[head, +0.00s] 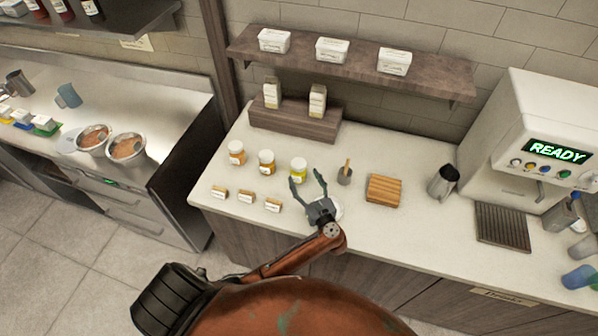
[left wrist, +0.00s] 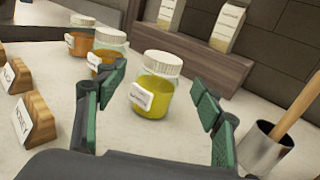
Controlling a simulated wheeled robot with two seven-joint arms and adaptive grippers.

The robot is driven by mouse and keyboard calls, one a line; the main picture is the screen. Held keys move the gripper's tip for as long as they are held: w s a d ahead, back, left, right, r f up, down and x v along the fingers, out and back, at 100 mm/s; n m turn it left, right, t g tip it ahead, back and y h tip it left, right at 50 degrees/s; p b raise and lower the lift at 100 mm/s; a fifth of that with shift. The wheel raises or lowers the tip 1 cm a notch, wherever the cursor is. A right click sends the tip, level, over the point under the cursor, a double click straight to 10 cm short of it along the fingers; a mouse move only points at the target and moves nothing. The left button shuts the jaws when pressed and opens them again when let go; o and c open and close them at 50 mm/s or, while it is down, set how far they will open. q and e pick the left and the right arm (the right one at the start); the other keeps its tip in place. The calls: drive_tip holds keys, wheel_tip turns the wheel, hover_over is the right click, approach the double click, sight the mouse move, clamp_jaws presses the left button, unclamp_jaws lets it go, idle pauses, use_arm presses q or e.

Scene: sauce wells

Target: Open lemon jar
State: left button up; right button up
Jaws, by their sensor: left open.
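The lemon jar (head: 299,170) is a clear jar with yellow contents and a white lid, rightmost of three jars on the counter. In the left wrist view the lemon jar (left wrist: 153,90) stands upright with its lid on and a white label facing the lower left. My left gripper (head: 305,180) is open and empty. Its fingers (left wrist: 157,100) point toward the jar, one to each side of it in the wrist view; I see no clear contact. My right gripper is not in view.
Two amber jars (head: 266,162) stand to the left, with wooden card holders (head: 246,197) in front. A metal cup with a wooden-handled tool (head: 345,175) is close on the right. A slatted wooden block (head: 384,188) lies further right.

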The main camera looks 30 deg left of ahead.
sight(301, 171)
use_arm(q)
drive_tip(key=x, duration=0.2)
drive_tip(key=p+x, duration=0.1)
drive_tip(key=x, duration=0.1)
drive_tip(key=shift+w+a+r, duration=0.15)
drive_tip(key=shift+w+r, duration=0.05)
drive_tip(key=shift+w, duration=0.1)
drive_tip(key=shift+w+a+f, duration=0.1)
drive_tip(key=shift+w+a, duration=0.05)
drive_tip(key=shift+a, duration=0.05)
drive_tip(key=shift+c, duration=0.5)
drive_tip(key=c, duration=1.4)
